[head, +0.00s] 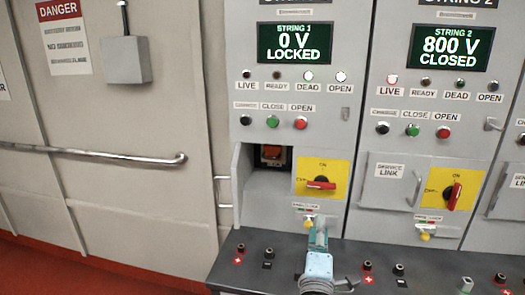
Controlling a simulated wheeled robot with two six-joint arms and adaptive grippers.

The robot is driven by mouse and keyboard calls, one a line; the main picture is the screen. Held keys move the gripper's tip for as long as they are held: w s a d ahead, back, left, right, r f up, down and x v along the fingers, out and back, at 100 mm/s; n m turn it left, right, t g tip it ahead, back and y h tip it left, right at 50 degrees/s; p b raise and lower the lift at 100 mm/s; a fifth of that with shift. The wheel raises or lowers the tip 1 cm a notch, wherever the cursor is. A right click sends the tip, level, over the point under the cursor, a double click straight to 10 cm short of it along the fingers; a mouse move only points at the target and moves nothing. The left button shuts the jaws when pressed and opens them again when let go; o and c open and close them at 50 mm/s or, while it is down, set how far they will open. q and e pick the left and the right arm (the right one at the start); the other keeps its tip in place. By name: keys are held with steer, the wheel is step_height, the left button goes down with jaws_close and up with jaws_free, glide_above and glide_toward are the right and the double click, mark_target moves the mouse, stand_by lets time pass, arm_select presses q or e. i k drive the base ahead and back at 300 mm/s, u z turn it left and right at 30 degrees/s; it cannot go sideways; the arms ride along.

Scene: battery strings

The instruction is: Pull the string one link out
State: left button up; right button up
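The string 1 panel has a display (294,43) reading "0 V LOCKED", and its DEAD lamp (308,76) and OPEN lamp (341,76) look lit. My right gripper (318,232) is in front of and below the compartment, right of and apart from the link, over the bench edge. Its fingers look close together; whether they are shut is unclear. My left gripper is not in view.
String 2 (450,46) at right reads "800 V CLOSED", with its service link door (390,180) shut and its red handle (453,196) upright. Terminals stand along the dark bench (255,278). A handrail (110,153) runs along the left wall.

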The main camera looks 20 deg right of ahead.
mark_target(271, 152)
steer(key=i, duration=0.95)
